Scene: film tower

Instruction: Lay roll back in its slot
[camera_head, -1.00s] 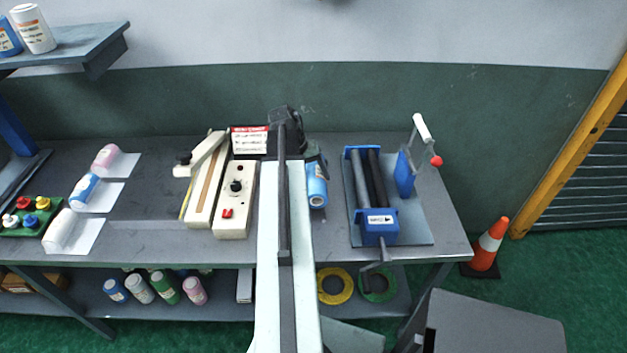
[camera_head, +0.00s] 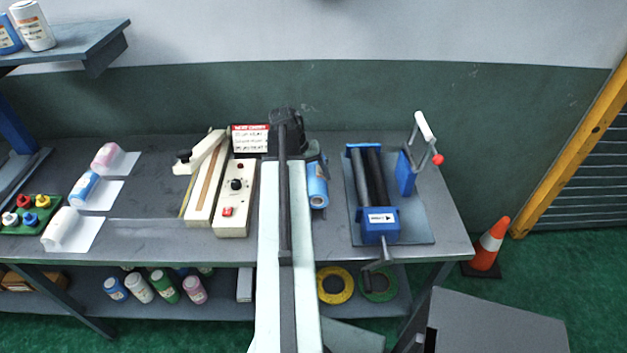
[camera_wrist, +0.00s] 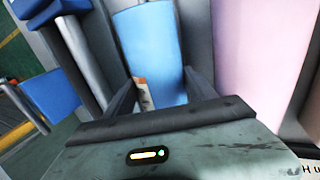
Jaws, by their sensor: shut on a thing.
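A blue roll (camera_head: 317,187) shows just right of my arm in the head view, over the bench between my arm and the blue-framed roller device. In the wrist view the blue roll (camera_wrist: 148,42) lies between my two dark fingers, with an orange-and-white label patch near its close end. My gripper (camera_wrist: 162,88) is shut on it. In the head view my gripper (camera_head: 318,160) is mostly hidden by my own wrist. A large pink surface (camera_wrist: 255,45) lies right of the roll in the wrist view. I cannot make out the slot, nor whether the roll touches the bench.
The roller device (camera_head: 380,217) with crank stands right of the roll. A cream control box (camera_head: 236,200) stands left of my arm. Rolls on white sheets (camera_head: 92,225) lie further left. Several bottles (camera_head: 165,288) stand on the lower shelf. A cone (camera_head: 487,248) stands at the right.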

